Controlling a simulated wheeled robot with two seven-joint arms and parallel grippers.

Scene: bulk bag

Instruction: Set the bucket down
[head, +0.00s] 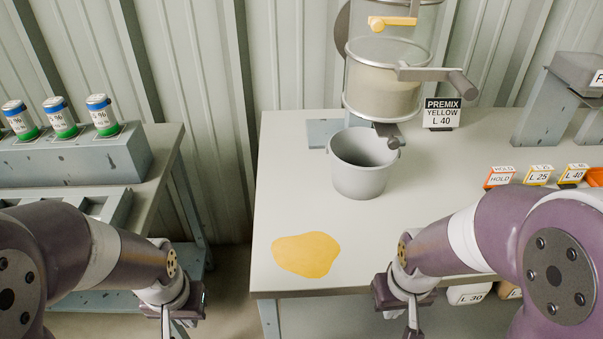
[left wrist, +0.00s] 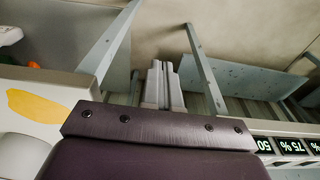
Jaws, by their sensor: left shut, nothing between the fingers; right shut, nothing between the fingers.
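The grey bucket (head: 358,177) stands upright on the light table (head: 300,215), just below and in front of the spout of a clear dispenser. Its open top faces up and no contents show in the visible inside. Neither gripper touches it. My left gripper (head: 178,328) is low at the bottom edge, left of the table. Its fingers are together and empty in the left wrist view (left wrist: 164,84). My right gripper (head: 412,325) is shut and empty at the table's front edge, nearer to me than the bucket. The fingertips of both grippers are partly cut off in the head view.
The dispenser (head: 383,85) with its side crank (head: 440,78) stands behind the bucket. A yellow patch (head: 306,254) lies on the table's front left. A PREMIX YELLOW L 40 sign (head: 441,113) and small labelled tags (head: 537,175) are at right. A rack of cans (head: 60,118) stands left.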

